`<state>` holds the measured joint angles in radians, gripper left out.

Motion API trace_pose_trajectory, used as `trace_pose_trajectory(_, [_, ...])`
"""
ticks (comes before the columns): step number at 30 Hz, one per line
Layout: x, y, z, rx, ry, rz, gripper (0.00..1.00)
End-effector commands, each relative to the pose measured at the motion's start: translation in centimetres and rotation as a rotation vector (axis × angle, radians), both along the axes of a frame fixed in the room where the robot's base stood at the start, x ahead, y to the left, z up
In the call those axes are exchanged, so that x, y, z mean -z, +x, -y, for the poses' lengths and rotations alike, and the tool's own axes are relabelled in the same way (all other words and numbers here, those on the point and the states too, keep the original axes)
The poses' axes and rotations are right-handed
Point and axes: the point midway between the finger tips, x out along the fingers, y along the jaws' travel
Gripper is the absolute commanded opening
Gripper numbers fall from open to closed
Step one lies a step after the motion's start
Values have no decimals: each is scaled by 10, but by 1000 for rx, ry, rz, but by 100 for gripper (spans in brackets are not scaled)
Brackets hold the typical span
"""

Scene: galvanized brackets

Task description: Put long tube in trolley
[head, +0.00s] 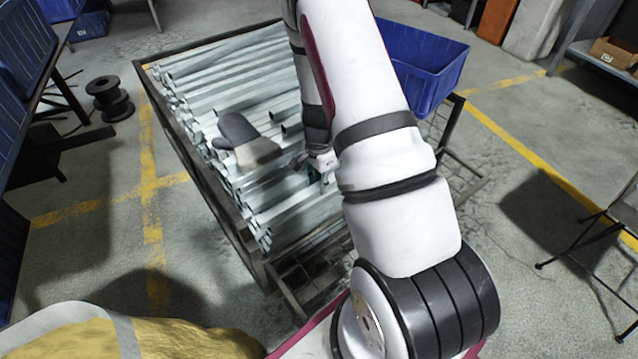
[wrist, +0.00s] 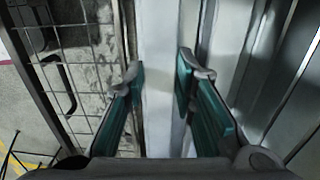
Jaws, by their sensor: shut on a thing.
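The trolley (head: 180,130) is a dark metal-framed cart filled with long grey galvanized tubes. My gripper (head: 325,168) is low over the right side of the tube pile, partly hidden by my own arm. In the wrist view, my gripper (wrist: 161,82) has its teal-padded fingers on either side of a long pale tube (wrist: 160,35) and is shut on it. The tube runs lengthwise between the fingers. I cannot tell whether it is clear of the pile. The trolley's wire mesh (wrist: 75,70) shows left of it, with more tubes (wrist: 245,60) to the right.
A grey work glove (head: 240,140) lies on the tubes. A blue bin (head: 425,65) stands at the trolley's far right. A yellow bag (head: 130,335) is at front left. Marked floor at right is mostly clear.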

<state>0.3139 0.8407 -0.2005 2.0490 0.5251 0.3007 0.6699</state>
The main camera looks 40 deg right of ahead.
Motion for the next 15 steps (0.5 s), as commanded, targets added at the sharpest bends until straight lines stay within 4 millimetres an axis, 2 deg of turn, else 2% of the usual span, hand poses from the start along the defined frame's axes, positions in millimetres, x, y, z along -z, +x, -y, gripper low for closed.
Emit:
trace_pose_trajectory(4, [3, 0, 0, 0, 0, 1, 0])
trace_pose_trajectory(5, [3, 0, 0, 0, 0, 0, 31])
trace_pose_trajectory(6, [2, 0, 0, 0, 0, 0, 40])
trace_pose_trajectory(7, [2, 0, 0, 0, 0, 0, 45])
trace_pose_trajectory(15, [2, 0, 0, 0, 0, 0, 45])
